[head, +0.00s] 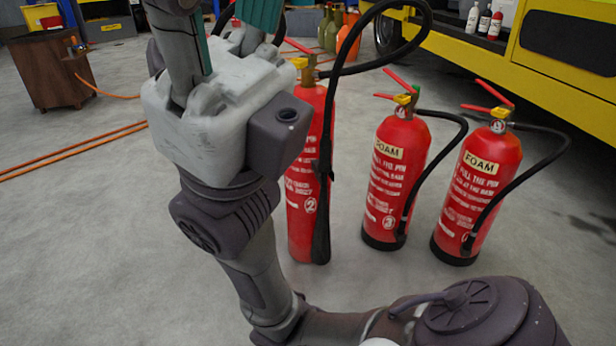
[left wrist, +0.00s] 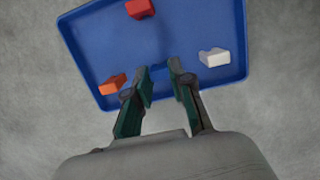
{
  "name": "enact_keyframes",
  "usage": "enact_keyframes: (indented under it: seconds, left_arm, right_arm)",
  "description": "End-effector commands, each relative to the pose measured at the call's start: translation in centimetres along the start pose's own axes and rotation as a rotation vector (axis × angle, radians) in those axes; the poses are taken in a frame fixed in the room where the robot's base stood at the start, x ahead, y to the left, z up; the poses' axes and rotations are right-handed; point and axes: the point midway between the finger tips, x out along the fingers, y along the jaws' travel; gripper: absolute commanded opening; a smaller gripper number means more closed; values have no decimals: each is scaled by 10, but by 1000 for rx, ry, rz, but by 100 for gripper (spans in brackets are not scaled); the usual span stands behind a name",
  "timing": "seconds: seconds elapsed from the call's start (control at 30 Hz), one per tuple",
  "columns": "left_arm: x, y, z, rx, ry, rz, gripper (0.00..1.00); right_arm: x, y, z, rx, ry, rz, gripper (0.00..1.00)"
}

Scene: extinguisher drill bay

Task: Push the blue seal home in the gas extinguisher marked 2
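The red extinguisher marked 2 (head: 301,215) stands upright in the head view, with a long black horn and hose in front. My right arm hides part of its left side and top label; a yellow part and red levers show at its valve. My right gripper (head: 232,18) is at the top left, its teal fingers apart and the tips cut off by the frame edge. The seal is mostly hidden.
The tray also holds a red seal (left wrist: 139,8), an orange seal (left wrist: 112,84) and a white seal (left wrist: 214,57). Two foam extinguishers stand to the right, one marked 3 (head: 390,190) and another (head: 475,200). A yellow vehicle (head: 560,85) is behind.

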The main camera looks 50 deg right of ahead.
Motion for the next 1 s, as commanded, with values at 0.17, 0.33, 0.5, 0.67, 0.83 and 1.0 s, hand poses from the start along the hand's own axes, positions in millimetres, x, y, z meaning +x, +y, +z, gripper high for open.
enact_keyframes:
  seconds: [0.17, 0.33, 0.5, 0.67, 0.83, 1.0]
  left_arm:
    - [0, 0, 0, 0, 0, 0, 0]
    - [-4, 0, 1, 0, 0, 0, 0]
    - [-13, 0, 3, 1, 0, 0, 0]
    - [-21, 0, 4, 1, 0, 0, 0]
    - [-29, 0, 6, 0, 0, 0, 0]
    - [-30, 0, 6, 0, 0, 0, 0]
  right_arm:
    - [0, 0, 0, 0, -1, 0, 40]
    - [4, 1, 2, 0, -1, 0, 40]
    - [11, 2, 4, -1, -1, 0, 40]
    - [17, 4, 6, -1, -1, 0, 40]
    - [23, 5, 9, -1, -2, 0, 40]
    - [24, 5, 9, -1, -2, 0, 40]
